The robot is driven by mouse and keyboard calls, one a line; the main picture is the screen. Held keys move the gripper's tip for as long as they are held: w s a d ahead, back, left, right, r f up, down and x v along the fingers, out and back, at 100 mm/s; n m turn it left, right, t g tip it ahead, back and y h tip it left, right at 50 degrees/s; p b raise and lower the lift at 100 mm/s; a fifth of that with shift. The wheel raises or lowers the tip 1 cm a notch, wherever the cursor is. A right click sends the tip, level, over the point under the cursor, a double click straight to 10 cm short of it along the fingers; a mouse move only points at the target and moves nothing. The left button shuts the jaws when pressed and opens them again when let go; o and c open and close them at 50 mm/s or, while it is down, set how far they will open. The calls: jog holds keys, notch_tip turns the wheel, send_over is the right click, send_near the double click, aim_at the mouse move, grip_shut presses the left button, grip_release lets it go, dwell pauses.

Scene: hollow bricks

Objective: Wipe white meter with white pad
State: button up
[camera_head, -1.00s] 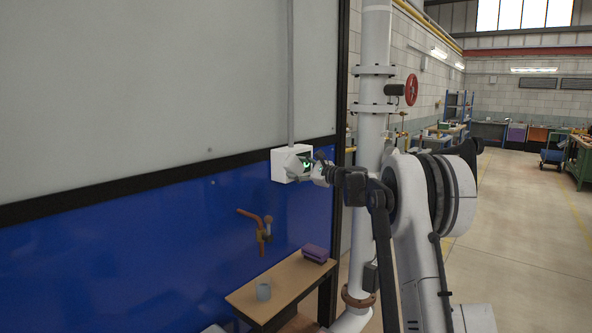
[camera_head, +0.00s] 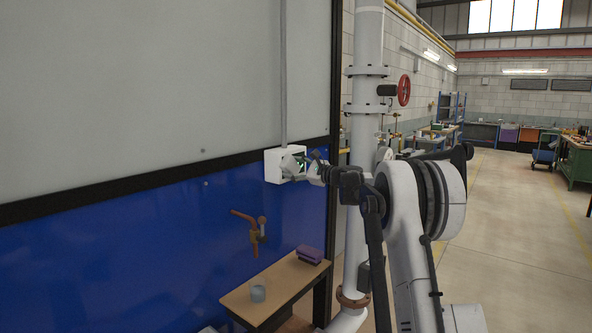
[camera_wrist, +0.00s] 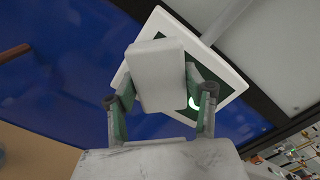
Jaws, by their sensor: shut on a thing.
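The white meter (camera_head: 273,166) is a white box on the wall where the blue panel meets the dark strip, with a grey conduit running up from it. In the wrist view the meter (camera_wrist: 158,22) shows a white frame around a dark face with a green glow. My gripper (camera_head: 300,165) is at the meter's face. In the wrist view my gripper (camera_wrist: 160,92) is shut on the white pad (camera_wrist: 158,72), a pale block that covers part of the face. I cannot tell whether the pad touches the face.
Below the meter are a brown-handled valve (camera_head: 255,228) and a small wooden table (camera_head: 250,302) with a grey cup (camera_head: 258,293) and purple blocks (camera_head: 309,254). A white vertical pipe (camera_head: 367,60) stands just right of the meter. The floor (camera_head: 510,230) further right is open.

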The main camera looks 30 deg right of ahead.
aim_at(290, 169)
jog(key=shift+s+a, duration=0.2)
jog(key=shift+a, duration=0.35)
jog(key=shift+s+a, duration=0.15)
jog(key=shift+a, duration=0.4)
jog(key=shift+s, duration=0.1)
jog(key=shift+s+d+f+b, duration=0.1)
jog(key=shift+s+b, duration=0.25)
jog(key=shift+s, duration=0.1)
jog(key=shift+b+v, duration=0.4)
jog(key=shift+v, duration=2)
jog(key=shift+d, duration=0.2)
jog(key=v, duration=0.3)
jog(key=shift+b, duration=0.3)
